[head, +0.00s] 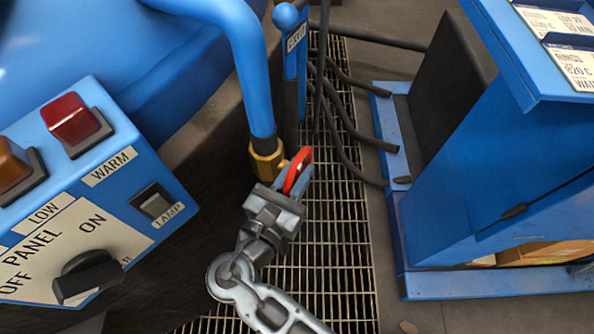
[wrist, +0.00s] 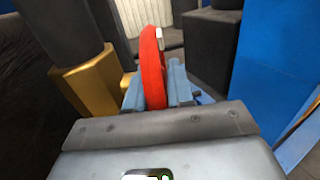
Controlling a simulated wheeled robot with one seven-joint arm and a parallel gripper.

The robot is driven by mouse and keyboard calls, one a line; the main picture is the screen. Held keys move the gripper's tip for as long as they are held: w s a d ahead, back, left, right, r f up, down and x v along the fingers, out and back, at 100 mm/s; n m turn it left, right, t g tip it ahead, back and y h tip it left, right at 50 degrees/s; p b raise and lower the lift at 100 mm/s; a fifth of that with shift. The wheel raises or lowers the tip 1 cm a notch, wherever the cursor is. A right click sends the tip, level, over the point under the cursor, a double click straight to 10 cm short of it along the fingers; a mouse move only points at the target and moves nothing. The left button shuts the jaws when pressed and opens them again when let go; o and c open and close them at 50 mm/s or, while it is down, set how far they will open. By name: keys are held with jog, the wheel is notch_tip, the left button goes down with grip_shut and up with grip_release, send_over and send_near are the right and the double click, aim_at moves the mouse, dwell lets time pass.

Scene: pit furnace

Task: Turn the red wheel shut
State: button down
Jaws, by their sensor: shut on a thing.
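The red wheel (head: 299,170) is small and sits beside the brass fitting (head: 267,160) at the foot of a blue pipe (head: 238,50). In the wrist view the red wheel (wrist: 152,68) stands edge-on, with the brass fitting (wrist: 92,82) to its left. My gripper (head: 293,187) reaches up from below, and its bluish fingers are closed around the wheel's near rim. In the wrist view the fingers of my gripper (wrist: 157,88) lie on both sides of the red rim. They hide the lower part of the wheel.
A blue panel box (head: 165,222) with a knob and switches stands at left. A blue post (head: 290,50) and dark hoses (head: 345,125) lie just beyond the wheel. A blue stand (head: 460,180) is at right.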

jog(key=shift+r, duration=0.1)
jog(key=g+p, duration=0.1)
jog(key=p, duration=0.2)
jog(key=shift+r+y+p, duration=0.3)
jog(key=shift+p, duration=0.05)
jog(key=g+p, duration=0.1)
jog(key=p, duration=0.2)
jog(key=shift+y, duration=0.3)
jog(key=shift+f+g+p, duration=0.3)
jog(key=shift+g+p, duration=0.1)
jog(key=shift+p, duration=0.5)
jog(key=c, duration=1.1)
grip_release()
